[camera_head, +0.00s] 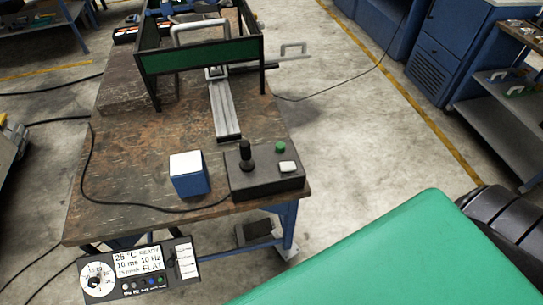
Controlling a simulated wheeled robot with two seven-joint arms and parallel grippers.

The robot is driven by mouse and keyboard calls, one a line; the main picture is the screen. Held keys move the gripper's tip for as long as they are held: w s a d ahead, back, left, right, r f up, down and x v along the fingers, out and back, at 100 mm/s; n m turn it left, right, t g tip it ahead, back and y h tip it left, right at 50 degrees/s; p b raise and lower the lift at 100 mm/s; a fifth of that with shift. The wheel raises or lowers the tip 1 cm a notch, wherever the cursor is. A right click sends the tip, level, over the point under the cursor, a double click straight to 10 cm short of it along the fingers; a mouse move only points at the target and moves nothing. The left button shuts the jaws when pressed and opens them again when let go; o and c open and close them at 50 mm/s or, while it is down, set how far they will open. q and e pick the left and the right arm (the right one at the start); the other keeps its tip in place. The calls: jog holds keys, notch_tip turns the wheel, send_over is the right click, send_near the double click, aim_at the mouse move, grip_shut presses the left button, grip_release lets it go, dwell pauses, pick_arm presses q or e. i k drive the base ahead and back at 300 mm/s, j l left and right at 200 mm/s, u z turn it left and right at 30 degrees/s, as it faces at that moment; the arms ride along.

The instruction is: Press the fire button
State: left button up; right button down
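A dark control box (262,187) sits at the near right corner of a worn brown table (180,140). It carries a black joystick (245,156), a round green button (280,147) and a white rectangular button (288,167). A panel (140,269) at the table's front edge has a dial, a display reading "25 °C READY, 10 ms 10 Hz, FLAT", and a row of small coloured buttons. I cannot read any label that marks the fire button. Neither of my grippers shows in the head view.
A blue box with a white top (189,174) stands left of the control box. A metal rail (224,108) leads to a black frame with a green panel (203,56). A black cable crosses the table. A large green surface (400,255) fills the lower right. Floor right of the table is clear.

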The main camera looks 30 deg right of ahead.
aim_at(280, 147)
jog(key=k+z, duration=0.1)
jog(key=z, duration=0.85)
